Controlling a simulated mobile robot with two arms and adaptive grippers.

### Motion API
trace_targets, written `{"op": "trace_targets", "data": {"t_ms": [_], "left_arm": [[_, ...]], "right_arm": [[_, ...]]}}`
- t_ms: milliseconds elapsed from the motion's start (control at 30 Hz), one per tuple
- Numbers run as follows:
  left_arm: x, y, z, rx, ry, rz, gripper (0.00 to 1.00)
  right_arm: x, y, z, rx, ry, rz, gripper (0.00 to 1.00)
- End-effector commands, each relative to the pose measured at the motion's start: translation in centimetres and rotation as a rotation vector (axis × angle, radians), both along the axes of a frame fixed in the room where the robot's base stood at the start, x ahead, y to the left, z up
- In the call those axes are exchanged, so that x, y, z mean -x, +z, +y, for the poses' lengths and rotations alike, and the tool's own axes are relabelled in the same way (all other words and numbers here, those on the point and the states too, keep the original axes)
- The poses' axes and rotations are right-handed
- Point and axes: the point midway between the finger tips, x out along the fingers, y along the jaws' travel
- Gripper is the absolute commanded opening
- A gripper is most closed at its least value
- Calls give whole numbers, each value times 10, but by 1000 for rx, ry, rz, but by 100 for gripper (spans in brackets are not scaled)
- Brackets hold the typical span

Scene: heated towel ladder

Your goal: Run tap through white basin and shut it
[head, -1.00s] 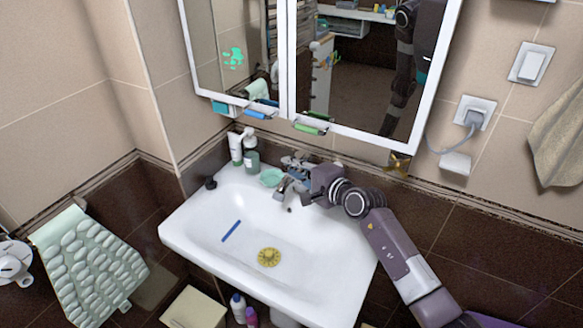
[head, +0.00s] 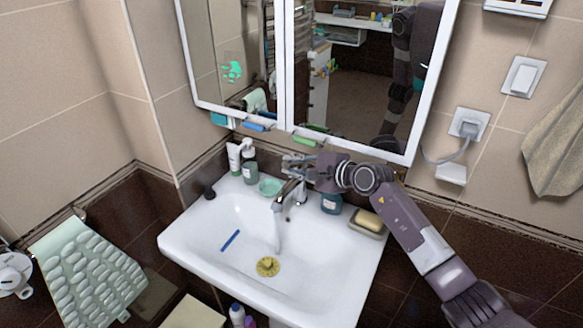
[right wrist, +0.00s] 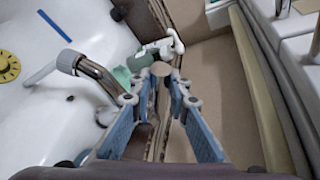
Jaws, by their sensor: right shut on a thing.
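The white basin (head: 205,262) hangs below the mirror, and its chrome tap (head: 290,192) stands at the back rim. A stream of water (head: 277,232) falls from the spout into the bowl. My right gripper (head: 295,162) is above the tap, shut on its lever; the lever is mostly hidden by the fingers. In the right wrist view the blue-padded fingers (right wrist: 160,82) close around a small beige round end, and the tap spout (right wrist: 70,62) is to their left. My left gripper is not in view.
A yellow drain piece (head: 268,267) and a blue strip (head: 230,241) lie in the bowl. Bottles (head: 249,166) and a green dish (head: 270,188) stand left of the tap.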

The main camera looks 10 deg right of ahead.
Motion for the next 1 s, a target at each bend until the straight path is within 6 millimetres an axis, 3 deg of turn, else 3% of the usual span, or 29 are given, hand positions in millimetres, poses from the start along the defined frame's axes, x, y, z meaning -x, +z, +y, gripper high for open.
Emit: {"op": "trace_targets", "data": {"t_ms": [33,67,133,700,867,1000], "left_arm": [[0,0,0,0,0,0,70],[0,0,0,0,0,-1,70],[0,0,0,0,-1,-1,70],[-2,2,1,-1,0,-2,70],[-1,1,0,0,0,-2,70],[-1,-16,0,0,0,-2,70]], "right_arm": [[0,-1,-1,1,0,2,0],[0,-1,-1,1,0,2,17],[0,-1,0,1,0,2,24],[3,-5,3,21,3,-32,24],[10,-20,8,91,3,-140,24],[14,-41,10,182,2,-276,24]]}}
